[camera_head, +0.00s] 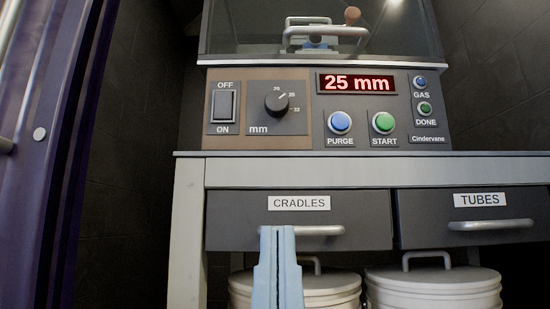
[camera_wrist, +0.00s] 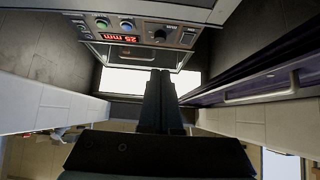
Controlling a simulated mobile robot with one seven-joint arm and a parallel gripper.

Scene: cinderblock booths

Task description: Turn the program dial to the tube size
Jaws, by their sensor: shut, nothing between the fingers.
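The program dial (camera_head: 276,102) is a round black knob on the left of the control panel, with size marks around its upper right. Its white pointer line slants up and right, toward the middle mark. The red display (camera_head: 356,83) reads 25 mm. The dial also shows upside down near the top of the wrist view (camera_wrist: 160,35), as does the display (camera_wrist: 121,38). My gripper (camera_head: 277,229) is light blue, shut and empty, pointing up in front of the CRADLES drawer, below the dial and apart from it. Its fingers look dark in the wrist view (camera_wrist: 160,72).
An OFF/ON rocker switch (camera_head: 225,106) sits left of the dial. PURGE (camera_head: 339,122) and START (camera_head: 384,122) buttons are to its right. The CRADLES drawer handle (camera_head: 315,230) is close behind my fingers; the TUBES drawer (camera_head: 480,203) is right. A purple post (camera_head: 50,130) stands left.

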